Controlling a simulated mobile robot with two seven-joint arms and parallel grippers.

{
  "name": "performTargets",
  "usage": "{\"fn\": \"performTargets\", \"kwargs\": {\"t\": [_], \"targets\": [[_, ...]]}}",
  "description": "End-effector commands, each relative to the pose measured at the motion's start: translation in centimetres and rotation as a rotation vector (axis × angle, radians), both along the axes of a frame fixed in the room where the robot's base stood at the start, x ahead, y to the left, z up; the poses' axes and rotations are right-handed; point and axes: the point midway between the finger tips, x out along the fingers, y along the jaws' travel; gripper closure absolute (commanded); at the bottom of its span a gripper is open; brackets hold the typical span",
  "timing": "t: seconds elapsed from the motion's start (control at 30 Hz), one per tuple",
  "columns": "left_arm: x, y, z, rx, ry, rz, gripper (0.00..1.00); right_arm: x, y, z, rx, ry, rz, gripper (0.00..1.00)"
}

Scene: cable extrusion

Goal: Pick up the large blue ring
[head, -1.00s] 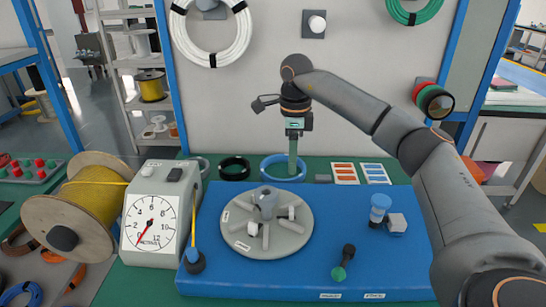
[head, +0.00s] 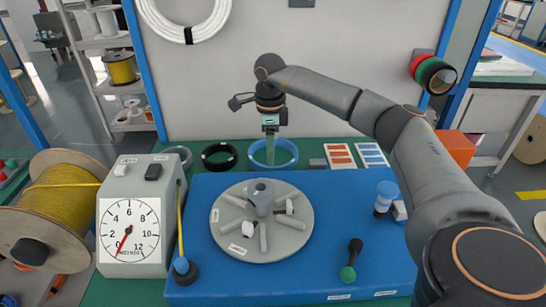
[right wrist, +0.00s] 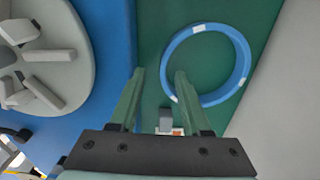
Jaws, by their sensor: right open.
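The large blue ring (head: 293,153) lies flat on the green mat behind the blue board, near the wall. It also shows in the right wrist view (right wrist: 247,60), with white bands on it. My right gripper (head: 270,160) points down over the ring, open and empty. In the right wrist view its two green fingers (right wrist: 158,78) appear on either side of the ring's near left part, one over the inside and one outside. Their height above the ring is hard to tell. My left gripper is not in view.
A black ring (head: 220,165) and a grey ring (head: 187,154) lie left of the blue ring. A grey round fixture (head: 282,241) sits on the blue board (head: 345,215). Orange and blue label cards (head: 340,156) lie to the right. The wall (head: 320,90) stands close behind.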

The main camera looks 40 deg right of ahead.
Motion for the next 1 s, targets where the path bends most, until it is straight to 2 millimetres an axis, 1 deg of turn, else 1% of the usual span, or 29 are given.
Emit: {"fn": "performTargets", "kwargs": {"t": [0.23,0.33,0.43,0.67,1.0], "targets": [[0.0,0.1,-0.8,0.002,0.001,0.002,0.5,-0.3,-0.9,-3.5,-0.001,0.004,-0.003,0.53],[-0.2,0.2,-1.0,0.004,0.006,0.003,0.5,-0.2,-0.8,-4.6,0.0,0.001,-0.001,0.53],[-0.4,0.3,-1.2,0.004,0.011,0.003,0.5,-0.2,-0.8,-5.1,0.0,0.001,-0.001,0.53],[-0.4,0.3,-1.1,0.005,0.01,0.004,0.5,-0.2,-0.8,-5.2,0.0,0.0,0.0,0.54],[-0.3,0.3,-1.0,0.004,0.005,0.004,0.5,-0.2,-0.8,-5.1,0.0,0.0,0.0,0.92]]}}
